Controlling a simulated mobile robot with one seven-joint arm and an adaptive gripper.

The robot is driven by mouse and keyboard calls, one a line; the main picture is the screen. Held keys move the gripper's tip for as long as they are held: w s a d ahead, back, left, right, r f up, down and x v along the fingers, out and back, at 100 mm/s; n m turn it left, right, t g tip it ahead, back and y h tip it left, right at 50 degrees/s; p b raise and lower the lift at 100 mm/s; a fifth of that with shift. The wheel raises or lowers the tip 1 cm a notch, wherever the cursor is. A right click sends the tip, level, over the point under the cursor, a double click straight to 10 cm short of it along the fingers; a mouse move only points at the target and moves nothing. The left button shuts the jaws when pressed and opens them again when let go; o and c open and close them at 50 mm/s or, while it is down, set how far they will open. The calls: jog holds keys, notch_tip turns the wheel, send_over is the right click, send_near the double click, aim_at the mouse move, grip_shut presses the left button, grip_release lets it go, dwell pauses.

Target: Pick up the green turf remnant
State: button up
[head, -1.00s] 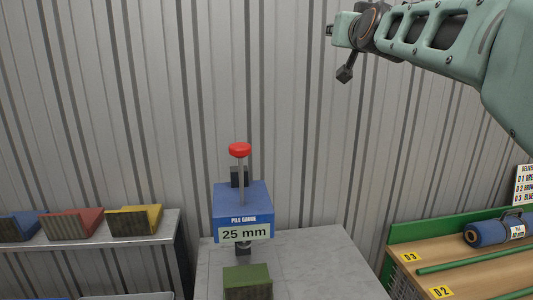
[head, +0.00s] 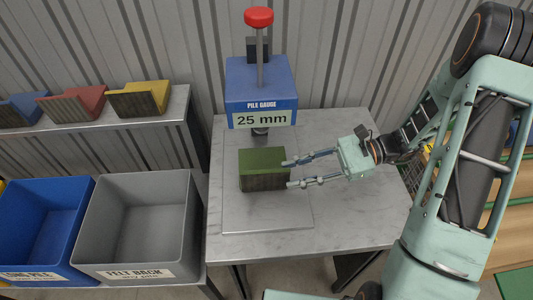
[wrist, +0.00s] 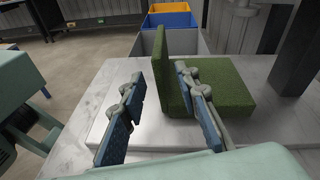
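The green turf remnant (head: 262,168) sits on the grey table under the pile gauge. In the wrist view it shows an upright green flap (wrist: 164,72) and a lower, flat green part (wrist: 226,84) to its right. My gripper (head: 287,174) reaches in from the right in the head view, its fingertips close to the remnant's right end. It is open. In the wrist view the fingers (wrist: 158,98) stand apart, with the upright flap between their tips and the right finger overlapping the flat part. I cannot tell whether a finger touches the turf.
The blue pile gauge (head: 260,82), reading 25 mm, with a red knob (head: 259,17), stands just behind the remnant. A blue bin (head: 42,222) and a grey bin (head: 140,222) stand to the left. Blue, red and yellow pieces (head: 138,98) sit on a shelf. The table's right front (head: 345,225) is clear.

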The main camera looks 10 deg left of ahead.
jog(key=m+y, duration=0.1)
jog(key=r+m+y, duration=0.1)
jog(key=shift+a+y, duration=0.15)
jog(key=shift+y, duration=0.25)
jog(key=shift+a+t, duration=0.3)
jog(key=shift+t, duration=0.1)
send_over(251, 190)
grip_shut()
